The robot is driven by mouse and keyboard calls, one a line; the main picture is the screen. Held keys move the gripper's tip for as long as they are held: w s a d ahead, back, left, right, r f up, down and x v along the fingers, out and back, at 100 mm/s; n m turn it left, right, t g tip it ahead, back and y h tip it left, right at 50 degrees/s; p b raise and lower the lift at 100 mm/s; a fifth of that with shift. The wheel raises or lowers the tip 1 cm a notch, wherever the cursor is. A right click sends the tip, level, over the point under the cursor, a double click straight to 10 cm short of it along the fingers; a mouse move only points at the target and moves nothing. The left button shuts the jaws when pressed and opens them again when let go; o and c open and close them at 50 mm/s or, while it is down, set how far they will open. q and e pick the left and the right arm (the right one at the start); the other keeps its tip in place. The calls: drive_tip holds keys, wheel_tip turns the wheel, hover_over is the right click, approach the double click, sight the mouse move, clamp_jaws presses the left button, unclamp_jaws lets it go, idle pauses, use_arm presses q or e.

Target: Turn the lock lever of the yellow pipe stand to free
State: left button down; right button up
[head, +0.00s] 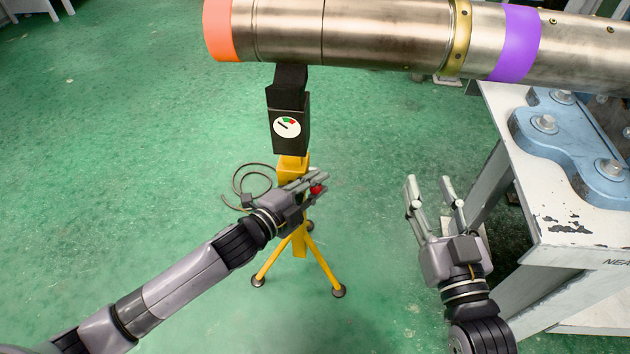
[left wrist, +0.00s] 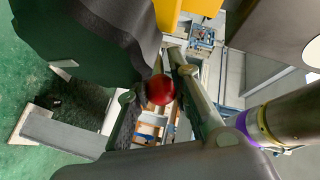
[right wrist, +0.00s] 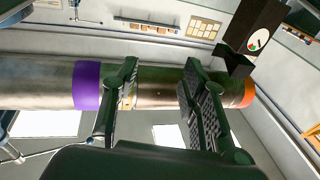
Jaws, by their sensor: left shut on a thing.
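The yellow pipe stand (head: 300,243) stands on the green floor on three splayed legs. Its black head (head: 290,106) carries a round white dial (head: 287,127) with a green and red sector and a black pointer, under the pipe's left end. My left gripper (head: 313,188) is shut on the lever's red knob (head: 316,189), in front of the yellow post. The red knob (left wrist: 160,90) sits between the fingers in the left wrist view. The lever's arm is mostly hidden by the gripper. My right gripper (head: 432,195) is open and empty, right of the stand.
A large steel pipe (head: 380,35) with orange, gold and purple bands runs across the top. A white bench (head: 560,225) with a blue vise part (head: 580,150) stands at the right. The floor at left is clear.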

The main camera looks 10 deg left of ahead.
use_arm(q)
drive_tip(key=p, duration=0.2)
drive_tip(key=shift+w+r+p, duration=0.1)
drive_tip(key=shift+r+p, duration=0.3)
drive_tip(key=p, duration=0.2)
drive_tip(key=r+g+p, duration=0.1)
drive_tip(key=p, duration=0.2)
drive_tip(key=shift+w+r+n+g+y+p, duration=0.2)
drive_tip(key=shift+n+g+y+p, duration=0.1)
drive_tip(key=shift+n+y, duration=0.1)
use_arm(e)
drive_tip(key=s+d+f+g+h, duration=0.2)
drive_tip(key=s+d+f+g, duration=0.1)
drive_tip(key=s+f+g, duration=0.5)
drive_tip(key=s+d+f+g+h, duration=0.25)
drive_tip(key=s+f+g, duration=0.35)
drive_tip(key=f, duration=0.5)
use_arm(q)
drive_tip(key=g+p, duration=0.1)
drive_tip(key=p, duration=0.3)
drive_tip(key=shift+w+n, duration=0.25)
drive_tip(key=shift+n, duration=0.05)
use_arm(e)
drive_tip(key=s+d+f+g, duration=0.1)
drive_tip(key=s+f+g, duration=0.1)
drive_tip(key=f, duration=1.3)
drive_tip(key=shift+s+d+m, duration=0.2)
drive_tip(key=shift+s+m, duration=0.1)
drive_tip(key=shift+s, duration=0.2)
